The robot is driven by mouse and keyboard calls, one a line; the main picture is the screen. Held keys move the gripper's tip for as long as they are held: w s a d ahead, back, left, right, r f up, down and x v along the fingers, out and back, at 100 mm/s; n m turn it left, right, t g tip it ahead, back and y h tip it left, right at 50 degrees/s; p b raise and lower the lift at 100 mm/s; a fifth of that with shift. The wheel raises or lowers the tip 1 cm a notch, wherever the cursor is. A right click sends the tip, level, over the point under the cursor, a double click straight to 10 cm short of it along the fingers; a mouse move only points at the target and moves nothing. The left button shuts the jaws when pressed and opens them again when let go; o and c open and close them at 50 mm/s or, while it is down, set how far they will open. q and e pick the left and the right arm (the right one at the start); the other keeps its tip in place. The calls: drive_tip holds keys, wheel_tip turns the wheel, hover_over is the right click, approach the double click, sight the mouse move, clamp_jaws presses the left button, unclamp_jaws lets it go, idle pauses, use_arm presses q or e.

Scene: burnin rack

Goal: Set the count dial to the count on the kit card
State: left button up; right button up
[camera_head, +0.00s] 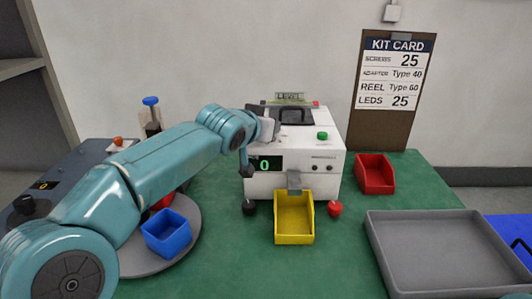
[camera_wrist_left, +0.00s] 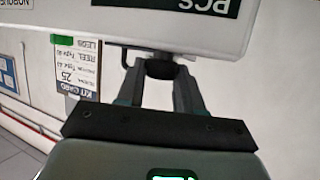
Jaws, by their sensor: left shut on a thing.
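The white counter box (camera_head: 300,185) stands at the back of the green table, its lit display (camera_head: 268,163) reading 0. My left gripper (camera_head: 248,168) is at the left of its front, beside the display. In the left wrist view, which is upside down, my left gripper (camera_wrist_left: 160,80) is shut on a dark round dial knob (camera_wrist_left: 160,65) by the white box face, near a PCS label (camera_wrist_left: 205,5). The kit card (camera_head: 393,88) on the wall reads 25, Type 40, Type 60, 25; it also shows in the wrist view (camera_wrist_left: 75,70). My right gripper is not in view.
A yellow bin (camera_head: 294,220) stands before the box, between a black knob (camera_head: 249,208) and a red knob (camera_head: 335,208). A red bin (camera_head: 374,174) and grey tray (camera_head: 440,250) are right. A blue bin (camera_head: 167,234) sits on a round grey plate (camera_head: 150,265) at left.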

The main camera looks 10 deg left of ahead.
use_arm(q)
drive_tip(key=b, duration=0.1)
drive_tip(key=f+n+y+b, duration=0.1)
drive_tip(key=b, duration=0.1)
drive_tip(key=shift+s+d, duration=0.1)
drive_tip(key=shift+s, duration=0.1)
drive_tip(key=shift+d+r+n+y+b, duration=0.15)
drive_tip(key=shift+n+y+b, duration=0.35)
drive_tip(key=shift+y+b, duration=0.3)
drive_tip(key=shift+n+y+b, duration=0.4)
drive_tip(key=shift+s+d+r+n+y, duration=0.1)
drive_tip(key=shift+r+n+y, duration=0.05)
drive_tip(key=shift+n+y, duration=0.45)
drive_tip(key=shift+r, duration=0.1)
drive_tip(key=o, duration=1)
drive_tip(key=shift+s, duration=0.1)
